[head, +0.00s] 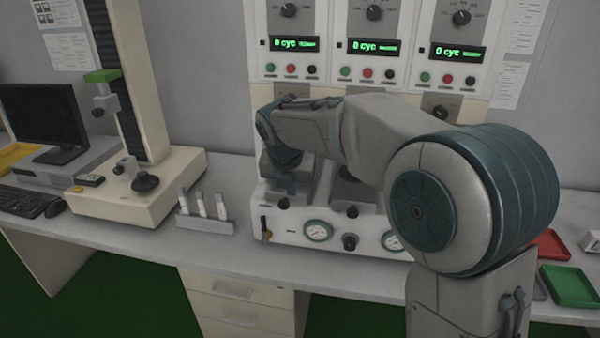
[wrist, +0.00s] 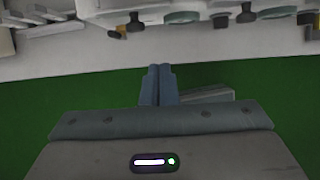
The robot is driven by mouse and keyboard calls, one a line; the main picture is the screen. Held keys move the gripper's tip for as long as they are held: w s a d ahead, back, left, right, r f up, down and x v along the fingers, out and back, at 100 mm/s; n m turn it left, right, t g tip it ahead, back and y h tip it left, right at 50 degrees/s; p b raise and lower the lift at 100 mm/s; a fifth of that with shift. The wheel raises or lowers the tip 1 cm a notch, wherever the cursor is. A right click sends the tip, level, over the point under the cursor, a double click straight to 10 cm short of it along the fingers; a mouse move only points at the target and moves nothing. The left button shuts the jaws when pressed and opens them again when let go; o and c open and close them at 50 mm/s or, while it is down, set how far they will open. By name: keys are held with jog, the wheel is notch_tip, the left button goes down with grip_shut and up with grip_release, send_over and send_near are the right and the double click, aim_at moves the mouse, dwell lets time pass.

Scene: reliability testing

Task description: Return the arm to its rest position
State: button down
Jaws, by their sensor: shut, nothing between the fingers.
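My grey and teal arm reaches from the right across the front of the test machine (head: 330,228) in the head view. Its wrist bends down in front of the machine's left station. My gripper (wrist: 160,68) shows in the wrist view with its two blue fingers together and nothing between them. It points toward the bench edge, with the green floor behind it. In the head view the fingers are small and hard to make out against the machine.
The bench (head: 130,240) carries a rack of white samples (head: 205,212), a column tester (head: 135,195) and a keyboard (head: 25,200). Red (head: 551,246) and green (head: 570,286) trays lie at the right. Three displays on the machine read 0 cyc. Knobs and gauges project from its lower front.

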jog(key=s+d+m+g, duration=0.1)
jog(key=s+d+m, duration=1.2)
jog(key=d+m, duration=0.4)
jog(key=s+d+f+m, duration=0.2)
jog(key=s+m, duration=0.4)
jog(key=m, duration=0.3)
jog(key=s+d+f+m, duration=0.3)
jog(key=s+m, duration=0.4)
jog(key=m, duration=0.1)
jog(key=shift+s+d+m+g, duration=0.2)
jog(key=shift+s+m+g, duration=0.1)
jog(key=shift+m, duration=0.1)
